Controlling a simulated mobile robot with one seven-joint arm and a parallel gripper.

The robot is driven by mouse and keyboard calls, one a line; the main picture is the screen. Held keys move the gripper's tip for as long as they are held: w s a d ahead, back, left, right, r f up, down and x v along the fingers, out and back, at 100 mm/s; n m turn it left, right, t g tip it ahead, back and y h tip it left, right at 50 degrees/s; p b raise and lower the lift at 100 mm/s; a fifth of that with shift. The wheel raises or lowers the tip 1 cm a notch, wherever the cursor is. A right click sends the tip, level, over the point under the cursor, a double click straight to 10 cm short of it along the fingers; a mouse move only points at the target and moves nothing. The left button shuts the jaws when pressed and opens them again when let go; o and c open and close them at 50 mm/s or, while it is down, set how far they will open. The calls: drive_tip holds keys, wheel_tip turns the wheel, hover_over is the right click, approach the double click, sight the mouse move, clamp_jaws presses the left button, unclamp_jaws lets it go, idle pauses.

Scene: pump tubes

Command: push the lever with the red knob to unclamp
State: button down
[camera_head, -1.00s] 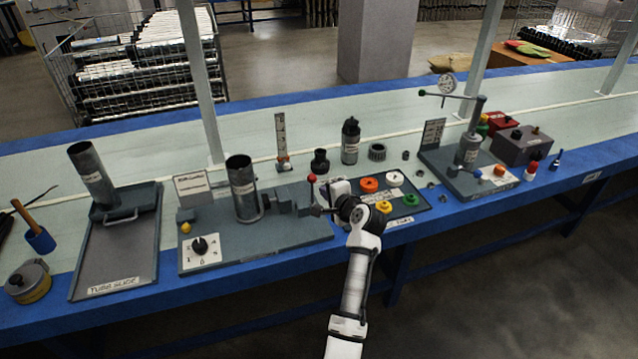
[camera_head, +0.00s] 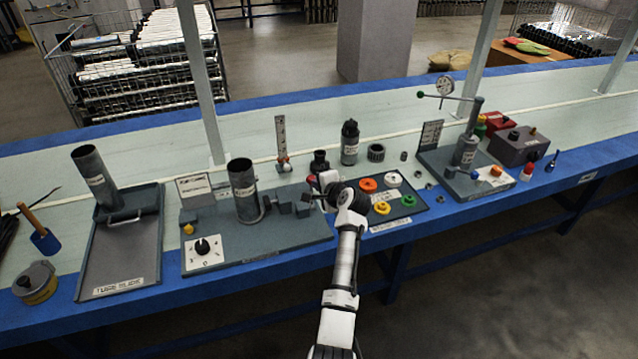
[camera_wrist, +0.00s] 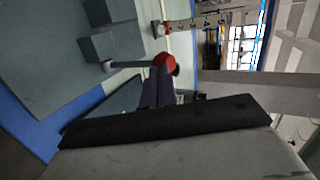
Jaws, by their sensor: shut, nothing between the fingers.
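The lever's red knob (camera_head: 311,180) shows at the right end of the clamp fixture (camera_head: 290,236) in the head view, partly crowded by my gripper. In the wrist view the red knob (camera_wrist: 166,62) sits on the end of a grey lever rod (camera_wrist: 128,64). The clamp block (camera_wrist: 112,42) is at upper left there. A grey tube (camera_head: 243,190) stands upright in the fixture. My gripper (camera_head: 322,201) is shut and empty. Its dark fingertips (camera_wrist: 158,75) lie right at the knob; I cannot tell whether they touch it.
A tray with coloured rings (camera_head: 410,212) lies just right of my gripper. Behind the lever are a dark fitting (camera_head: 319,161), a black bottle (camera_head: 350,142) and an upright gauge strip (camera_head: 282,140). A tube slide tray (camera_head: 122,258) is at left. The table front edge is clear.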

sight(314, 177)
drive_tip(key=w, duration=0.2)
drive_tip(key=w+a, duration=0.1)
drive_tip(key=shift+w+a+r, duration=0.1)
drive_tip(key=shift+w+r, duration=0.2)
drive_tip(key=shift+s+r, duration=0.1)
